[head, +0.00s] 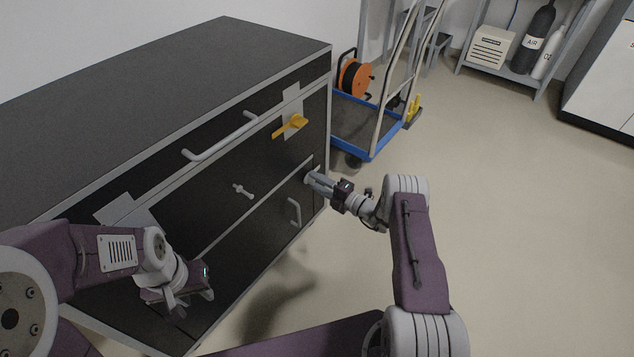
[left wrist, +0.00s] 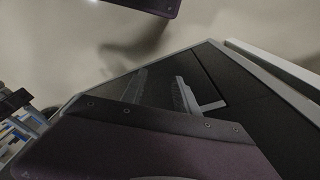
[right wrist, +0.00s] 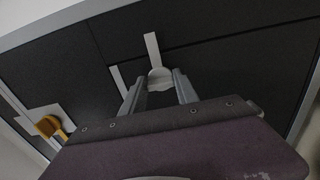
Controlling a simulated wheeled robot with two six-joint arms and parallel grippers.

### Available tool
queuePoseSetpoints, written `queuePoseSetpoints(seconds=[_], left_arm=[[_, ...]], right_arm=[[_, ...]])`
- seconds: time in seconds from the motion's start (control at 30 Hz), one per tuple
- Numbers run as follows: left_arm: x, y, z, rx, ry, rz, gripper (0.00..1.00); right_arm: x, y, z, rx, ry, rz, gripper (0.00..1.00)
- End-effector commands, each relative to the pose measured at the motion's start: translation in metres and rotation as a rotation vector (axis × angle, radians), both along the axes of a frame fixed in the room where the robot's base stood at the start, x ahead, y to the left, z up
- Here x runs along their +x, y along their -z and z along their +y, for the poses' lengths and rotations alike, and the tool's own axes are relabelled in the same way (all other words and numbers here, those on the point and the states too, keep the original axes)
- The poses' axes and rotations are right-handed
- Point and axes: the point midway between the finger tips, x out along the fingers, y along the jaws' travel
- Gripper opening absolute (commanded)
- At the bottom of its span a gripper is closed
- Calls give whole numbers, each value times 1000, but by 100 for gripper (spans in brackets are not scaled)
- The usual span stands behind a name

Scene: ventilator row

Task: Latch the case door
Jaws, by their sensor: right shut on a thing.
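The case is a dark cabinet with pale edges (head: 170,75) at the left of the head view. A yellow lever (head: 291,125) sits on a pale plate on its front; it also shows in the right wrist view (right wrist: 49,127). My right gripper (head: 312,177) is at the front's right end. In the right wrist view its fingers are on either side of a pale rounded knob (right wrist: 160,77), by a pale strip (right wrist: 152,48); it is shut on this knob. My left gripper (head: 190,304) is low before the front's left part, its fingers apart and empty.
A long bar handle (head: 220,138), a small T-shaped knob (head: 243,190) and a grey handle (head: 295,213) stick out from the front. A blue trolley (head: 368,140) stands beyond the right end. Floor at the right is clear.

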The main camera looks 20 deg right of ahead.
Motion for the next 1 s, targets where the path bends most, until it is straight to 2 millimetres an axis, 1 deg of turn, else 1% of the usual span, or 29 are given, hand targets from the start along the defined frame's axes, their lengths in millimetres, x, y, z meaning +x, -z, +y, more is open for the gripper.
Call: queuePoseSetpoints(seconds=[0.17, 0.2, 0.23, 0.27, 0.5, 0.6, 0.67, 0.8, 0.9, 1.0], left_arm=[[0, 0, 0, 0, 0, 0, 36], [0, 0, 0, 0, 0, 0, 36], [0, 0, 0, 0, 0, 0, 36], [0, 0, 0, 0, 0, 0, 36], [0, 0, 0, 0, 0, 0, 36], [0, -5, 0, 0, 0, 0, 36], [0, -12, 0, 0, 0, 0, 36], [0, -30, 0, 0, 0, 0, 36], [0, -38, 0, 0, 0, 0, 36], [0, -41, 0, 0, 0, 0, 36]], right_arm=[[-1, 1, 1, 2, -2, 4, 0], [-1, 1, 1, 1, -2, 3, 47], [-1, 1, 1, 1, -2, 3, 56], [-1, 1, 1, 2, -2, 3, 58], [0, 0, 0, 1, -1, 1, 58], [-4, -2, -4, 1, 1, 2, 58], [-11, -3, -10, 0, 2, 4, 58], [-37, -5, -30, 3, 5, 5, 58], [-53, -4, -42, 2, 3, 4, 58], [-65, -2, -51, 2, 2, 3, 58]])
